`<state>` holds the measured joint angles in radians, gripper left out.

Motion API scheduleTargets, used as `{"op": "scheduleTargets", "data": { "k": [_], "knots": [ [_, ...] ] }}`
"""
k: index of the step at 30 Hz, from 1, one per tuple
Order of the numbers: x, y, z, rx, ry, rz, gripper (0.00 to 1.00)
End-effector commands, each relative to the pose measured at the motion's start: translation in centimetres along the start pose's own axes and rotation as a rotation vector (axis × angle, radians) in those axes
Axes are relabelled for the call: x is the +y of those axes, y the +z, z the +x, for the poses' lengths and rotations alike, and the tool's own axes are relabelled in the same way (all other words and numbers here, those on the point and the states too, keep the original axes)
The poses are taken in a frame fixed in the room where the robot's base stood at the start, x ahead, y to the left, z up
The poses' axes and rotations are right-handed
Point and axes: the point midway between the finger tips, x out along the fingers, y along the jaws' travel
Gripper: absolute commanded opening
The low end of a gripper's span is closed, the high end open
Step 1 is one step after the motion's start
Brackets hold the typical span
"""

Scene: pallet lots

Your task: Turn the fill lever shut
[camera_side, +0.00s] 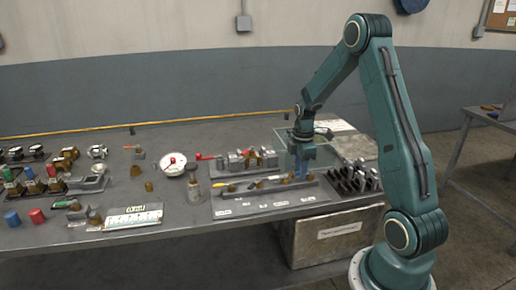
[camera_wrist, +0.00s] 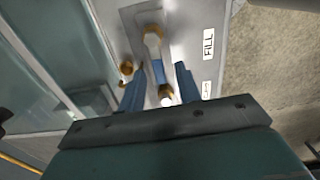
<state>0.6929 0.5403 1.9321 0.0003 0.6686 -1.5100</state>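The fill lever (camera_wrist: 158,72) shows in the wrist view as a short blue bar. It runs from a brass fitting with a pale top (camera_wrist: 153,38) down to a second brass piece with a bright end (camera_wrist: 166,92). A white FILL label (camera_wrist: 209,43) is on the plate to its right. My gripper (camera_wrist: 158,84) has its two blue fingers apart, one on each side of the bar, with gaps visible. In the side view my gripper (camera_side: 302,168) points down beside the clear box, and the lever cannot be made out there.
A clear-walled box (camera_side: 284,142) stands by my gripper. A grey plate with labels and small fittings (camera_side: 238,207) lies in front. A rack of dark upright pieces (camera_side: 355,180) is to the right. A round white gauge (camera_side: 172,168) stands at left.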

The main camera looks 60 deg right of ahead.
Motion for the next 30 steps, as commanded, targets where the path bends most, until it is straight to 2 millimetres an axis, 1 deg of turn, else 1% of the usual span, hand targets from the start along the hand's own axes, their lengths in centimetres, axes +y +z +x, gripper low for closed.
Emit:
{"op": "scheduleTargets", "data": {
  "k": [8, 26, 27, 30],
  "knots": [
    [-0.6, 0.0, -0.1, 0.000, 0.001, -0.146, 0.34],
    [-2.1, 0.6, -0.1, 0.001, -0.001, -0.539, 0.34],
    [-2.1, 0.6, -0.2, 0.000, 0.001, -0.558, 0.34],
    [-2.0, 0.6, -1.9, 0.000, 0.004, -0.553, 0.34]
  ]
}}
